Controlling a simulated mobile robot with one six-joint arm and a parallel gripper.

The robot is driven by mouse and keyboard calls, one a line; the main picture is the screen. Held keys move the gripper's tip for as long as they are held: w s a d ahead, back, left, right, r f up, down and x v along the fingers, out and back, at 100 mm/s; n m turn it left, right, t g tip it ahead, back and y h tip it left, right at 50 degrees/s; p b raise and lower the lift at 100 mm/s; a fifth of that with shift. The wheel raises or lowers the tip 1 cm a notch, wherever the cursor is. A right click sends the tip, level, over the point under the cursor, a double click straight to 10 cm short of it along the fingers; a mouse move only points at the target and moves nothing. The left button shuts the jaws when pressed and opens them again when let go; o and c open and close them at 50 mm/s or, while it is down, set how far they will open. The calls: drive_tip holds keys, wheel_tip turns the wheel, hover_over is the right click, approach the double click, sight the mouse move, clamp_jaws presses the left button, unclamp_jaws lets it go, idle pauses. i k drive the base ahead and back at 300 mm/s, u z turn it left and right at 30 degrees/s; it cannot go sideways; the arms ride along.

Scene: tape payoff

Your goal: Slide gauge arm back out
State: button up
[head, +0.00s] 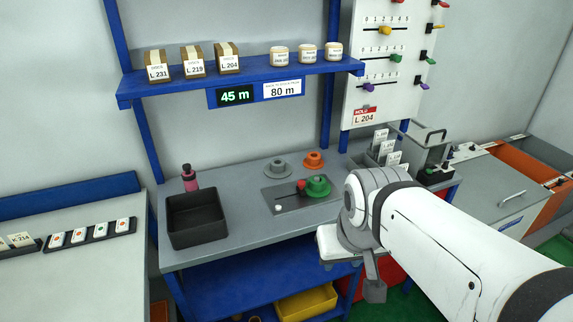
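A grey payoff plate (286,201) lies on the bench, with a green tape roll (318,185) at its right end. A red knob (301,184), which looks like the gauge arm's handle, stands close against the left side of the green roll; I cannot tell whether they touch. A small white button (278,208) is on the plate's front left. My gripper (372,285) hangs below my wrist at the bench's front right, apart from the knob. Its fingers are partly hidden by my wrist, so their opening is unclear.
Grey (278,167) and orange (313,160) rolls stand behind the plate. A black tray (197,219) and a pink bottle (189,178) are at the left. The shelf display (235,97) reads 45 m beside an 80 m sign (283,90). Bench in front of the plate is clear.

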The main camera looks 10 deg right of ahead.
sight(301, 184)
drive_tip(key=i, duration=0.9)
drive_tip(key=z, duration=0.05)
